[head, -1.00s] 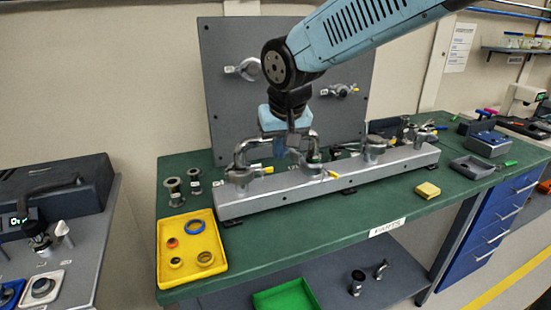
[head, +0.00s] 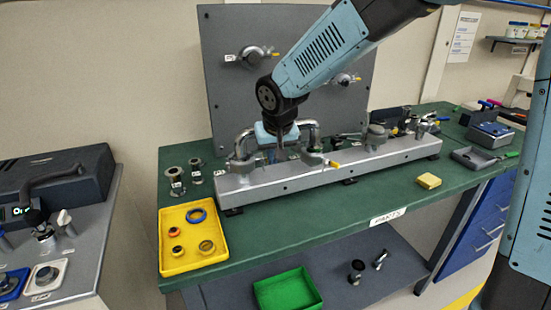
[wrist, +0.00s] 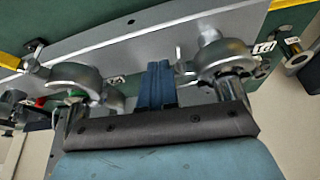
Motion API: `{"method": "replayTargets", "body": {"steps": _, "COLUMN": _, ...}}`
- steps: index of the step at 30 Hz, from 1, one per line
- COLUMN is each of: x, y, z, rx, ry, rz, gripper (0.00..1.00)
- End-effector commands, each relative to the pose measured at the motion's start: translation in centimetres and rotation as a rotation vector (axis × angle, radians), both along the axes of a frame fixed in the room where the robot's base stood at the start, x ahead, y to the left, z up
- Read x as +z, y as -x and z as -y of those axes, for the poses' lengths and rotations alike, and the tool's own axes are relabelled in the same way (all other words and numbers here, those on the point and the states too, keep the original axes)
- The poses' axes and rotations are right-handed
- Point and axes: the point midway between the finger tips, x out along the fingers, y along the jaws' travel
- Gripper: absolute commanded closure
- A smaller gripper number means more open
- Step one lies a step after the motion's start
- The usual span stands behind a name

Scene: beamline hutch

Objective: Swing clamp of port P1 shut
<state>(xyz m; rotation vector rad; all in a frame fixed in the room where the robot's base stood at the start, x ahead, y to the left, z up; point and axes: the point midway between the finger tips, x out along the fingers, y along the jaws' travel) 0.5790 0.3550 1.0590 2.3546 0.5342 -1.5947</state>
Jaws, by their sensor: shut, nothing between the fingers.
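My gripper (head: 281,153) is shut and empty, reaching down between the two left ports of the grey rail. In the wrist view its blue fingers (wrist: 157,85) stand between two silver clamps. The clamp of port P1 (wrist: 222,60) is to their right, beside a label that seems to read P1. A small part of it projects towards the fingers; I cannot tell contact. In the head view this clamp (head: 241,167) is at the rail's left end, partly hidden by my gripper. The neighbouring clamp (wrist: 80,78) is left of the fingers; its yellow-tipped lever (head: 333,164) shows in the head view.
A chrome U-shaped tube (head: 243,140) rises from the two left ports, close around my gripper. The grey rail (head: 290,176) carries more fittings to the right. A yellow tray (head: 222,252) with rings lies front left. A grey panel (head: 225,100) stands behind. The green bench front is mostly clear.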

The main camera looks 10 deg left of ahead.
Motion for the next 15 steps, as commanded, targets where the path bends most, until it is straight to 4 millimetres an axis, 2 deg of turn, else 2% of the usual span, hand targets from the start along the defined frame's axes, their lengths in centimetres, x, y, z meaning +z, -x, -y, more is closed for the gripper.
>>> {"method": "replayTargets", "body": {"steps": 11, "x": 0.01, "y": -0.18, "z": -0.08, "rx": 0.0, "ry": 0.0, "rz": 0.0, "gripper": 1.0}}
{"method": "replayTargets", "body": {"steps": 15, "x": -0.02, "y": -1.03, "z": -0.38, "rx": 0.0, "ry": 0.0, "rz": -0.001, "gripper": 1.0}}
